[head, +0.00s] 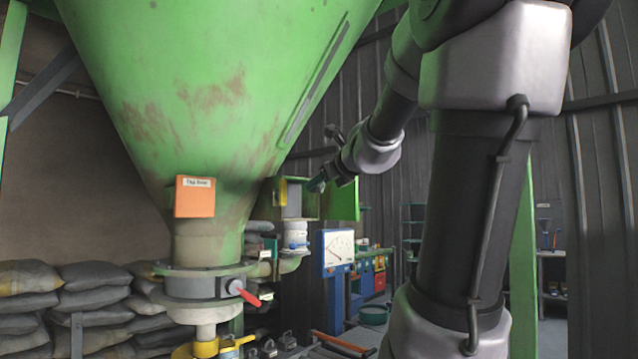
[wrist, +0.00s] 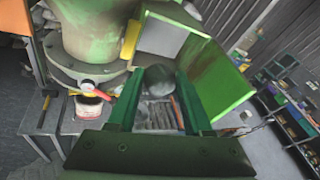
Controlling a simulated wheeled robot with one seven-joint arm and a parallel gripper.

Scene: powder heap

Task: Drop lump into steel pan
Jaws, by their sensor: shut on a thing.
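My gripper (wrist: 160,88) is shut on a dark grey, rounded lump (wrist: 159,77), held between the tips of its two green fingers in the wrist view. In the head view my gripper (head: 316,184) is small and far off, at the open front of a green box beside the hopper. The lump cannot be made out there. The green box (wrist: 190,45) also shows just beyond the lump in the wrist view, with a pale inside. I cannot make out a steel pan for certain in either view.
The box's green door (wrist: 222,82) stands open on the right, close to my fingers. A big green hopper (head: 200,90) fills the left, with a red-handled valve (head: 245,293) below. Sacks (head: 60,290) are stacked at left.

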